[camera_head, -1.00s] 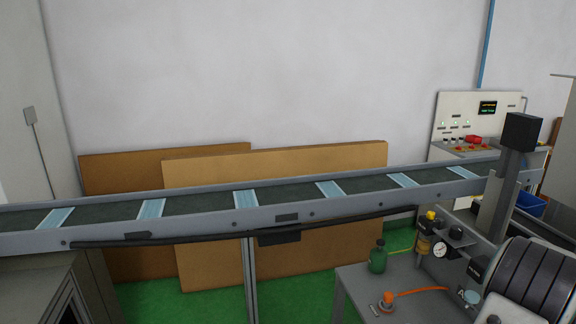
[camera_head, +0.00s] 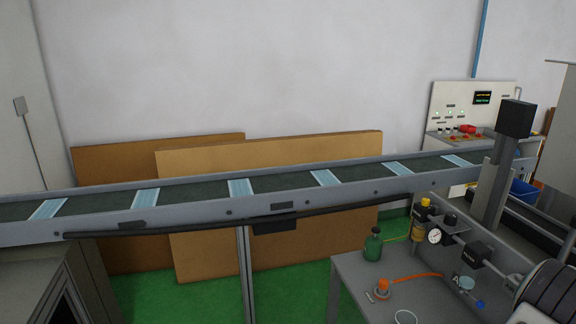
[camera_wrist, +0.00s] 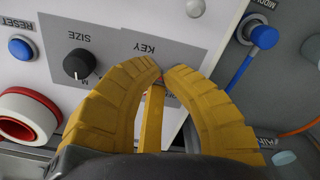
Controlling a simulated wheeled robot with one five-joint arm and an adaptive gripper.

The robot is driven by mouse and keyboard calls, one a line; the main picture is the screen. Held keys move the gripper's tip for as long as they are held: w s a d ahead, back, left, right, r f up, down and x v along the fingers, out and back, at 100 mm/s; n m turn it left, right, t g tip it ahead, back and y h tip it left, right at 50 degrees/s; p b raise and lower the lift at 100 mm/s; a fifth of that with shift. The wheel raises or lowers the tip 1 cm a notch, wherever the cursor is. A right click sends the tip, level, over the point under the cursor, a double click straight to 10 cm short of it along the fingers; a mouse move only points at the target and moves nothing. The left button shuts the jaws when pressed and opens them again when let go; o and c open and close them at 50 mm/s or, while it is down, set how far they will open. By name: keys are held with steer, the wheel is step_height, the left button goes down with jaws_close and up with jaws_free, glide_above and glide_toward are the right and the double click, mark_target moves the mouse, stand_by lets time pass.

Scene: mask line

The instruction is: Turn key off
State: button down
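In the wrist view the panel shows upside down, with a grey plate (camera_wrist: 197,62) lettered KEY. My gripper (camera_wrist: 163,72) has two yellow curved fingers that bow outward, with tips close together over the KEY plate. A narrow gap shows between the tips, with a small reddish spot there. A yellow bar shows between the fingers. The key is hidden by the fingers or too small to make out, so its position and any grip on it cannot be told. My gripper is not clearly seen in the head view.
Around the plate are a black SIZE knob (camera_wrist: 77,65), a blue RESET button (camera_wrist: 20,48), a red-ringed button (camera_wrist: 28,115) and a blue connector (camera_wrist: 262,37). In the head view a conveyor (camera_head: 281,205) crosses; a green bottle (camera_head: 373,245) and gauge (camera_head: 435,236) sit by the machine.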

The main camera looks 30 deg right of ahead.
steer(key=shift+f+b, duration=1.25)
steer(key=shift+f, duration=0.7)
steer(key=shift+d, duration=0.25)
steer(key=shift+s, duration=0.8)
steer(key=shift+s+d+b, duration=0.3)
steer(key=shift+s+d, duration=0.05)
steer(key=shift+s, duration=0.3)
steer(key=shift+s+a, duration=0.2)
steer(key=shift+r, duration=0.15)
steer(key=shift+a+r+p, duration=0.1)
steer(key=shift+r+p, duration=1.75)
steer(key=shift+r, duration=1.1)
